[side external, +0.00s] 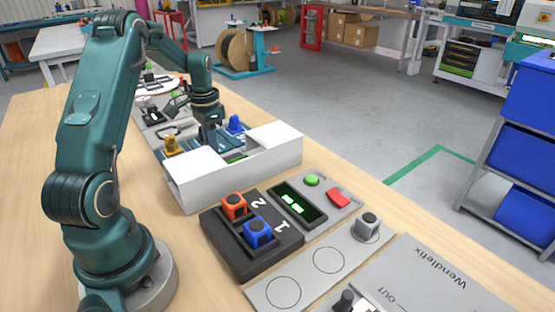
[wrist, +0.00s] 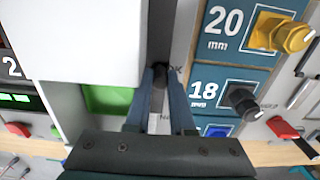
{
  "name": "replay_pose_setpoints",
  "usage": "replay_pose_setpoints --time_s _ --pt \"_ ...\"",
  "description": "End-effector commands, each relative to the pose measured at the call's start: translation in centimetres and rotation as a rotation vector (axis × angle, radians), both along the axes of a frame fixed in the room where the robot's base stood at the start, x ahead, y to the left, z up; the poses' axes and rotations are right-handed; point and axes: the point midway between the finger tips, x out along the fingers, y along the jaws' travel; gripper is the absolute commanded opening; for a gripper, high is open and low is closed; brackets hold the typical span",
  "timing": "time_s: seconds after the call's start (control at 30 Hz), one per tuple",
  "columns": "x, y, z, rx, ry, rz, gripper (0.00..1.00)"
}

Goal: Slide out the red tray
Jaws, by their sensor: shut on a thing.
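My gripper (side external: 212,138) points down at the far side of a white two-block housing (side external: 237,183), beside a row of knobs. In the wrist view its two blue fingers (wrist: 163,98) are shut on a narrow dark handle-like piece (wrist: 158,78) beside the white housing. What that piece belongs to is mostly hidden. No red tray can be made out in either view. A green part (wrist: 106,98) shows in the gap of the housing.
A yellow knob (wrist: 285,35) by "20 mm" and a black knob (wrist: 243,102) by "18 mm" are close to my gripper. A blue knob (side external: 236,123) stands beside it. A black holder (side external: 244,263) with orange and blue blocks is in front.

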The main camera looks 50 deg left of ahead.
Motion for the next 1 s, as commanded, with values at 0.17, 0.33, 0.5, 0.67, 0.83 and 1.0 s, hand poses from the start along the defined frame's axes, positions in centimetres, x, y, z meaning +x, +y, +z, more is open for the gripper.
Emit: replay_pose_setpoints --time_s 0.17,0.33,0.5,0.67,0.83,1.0 --pt "-0.2 0.0 -0.3 -0.003 0.008 -0.001 0.00" --pt "-0.1 0.0 -0.2 -0.003 0.006 -0.001 0.49" --pt "0.0 -0.1 -0.1 -0.004 0.003 0.000 0.49" --pt "0.1 -0.1 1.1 -0.001 0.000 0.000 0.49" --pt "0.1 0.0 4.1 0.002 -0.003 -0.001 0.49" --pt "0.1 0.0 6.4 0.000 -0.001 0.000 0.49"
